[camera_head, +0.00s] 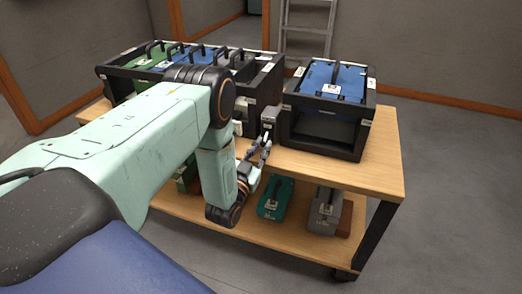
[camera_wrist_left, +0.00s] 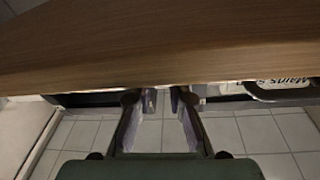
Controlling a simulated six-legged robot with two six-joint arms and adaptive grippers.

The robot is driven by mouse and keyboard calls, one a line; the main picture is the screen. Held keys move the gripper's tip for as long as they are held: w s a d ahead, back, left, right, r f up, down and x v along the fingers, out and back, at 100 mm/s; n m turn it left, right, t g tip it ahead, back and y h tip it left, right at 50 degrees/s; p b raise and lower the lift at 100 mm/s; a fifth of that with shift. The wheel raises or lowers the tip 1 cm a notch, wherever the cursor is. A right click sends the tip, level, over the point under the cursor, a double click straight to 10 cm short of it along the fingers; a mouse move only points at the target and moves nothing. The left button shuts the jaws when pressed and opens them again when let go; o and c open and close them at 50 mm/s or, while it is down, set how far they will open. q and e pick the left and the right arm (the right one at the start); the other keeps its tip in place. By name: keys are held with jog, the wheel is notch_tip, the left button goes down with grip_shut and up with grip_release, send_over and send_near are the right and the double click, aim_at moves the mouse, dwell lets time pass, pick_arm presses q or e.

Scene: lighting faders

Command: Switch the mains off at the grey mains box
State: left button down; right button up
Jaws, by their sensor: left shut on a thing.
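A small grey box (camera_head: 270,116) stands at the front of the table top, between the two black racks. I take it as the mains box. My left gripper (camera_head: 264,145) is at its lower front, by the table edge, with its fingers close together. It is shut on a small part there, which its own fingers hide; I take it as the box's switch. In the left wrist view, the two fingers (camera_wrist_left: 164,100) reach the wooden edge. The switch position cannot be read. My right gripper is not in view.
The wooden table (camera_head: 384,160) has a black rack (camera_head: 320,150) with a blue unit at right and a longer rack (camera_head: 120,85) at left. A teal case (camera_head: 273,198) and a grey case (camera_head: 325,211) stand on the lower shelf. Floor at right is clear.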

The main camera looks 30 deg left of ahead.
pick_arm(q)
jog(key=c, duration=1.3)
grip_release()
jog(key=v, duration=0.7)
jog(key=shift+s, duration=0.3)
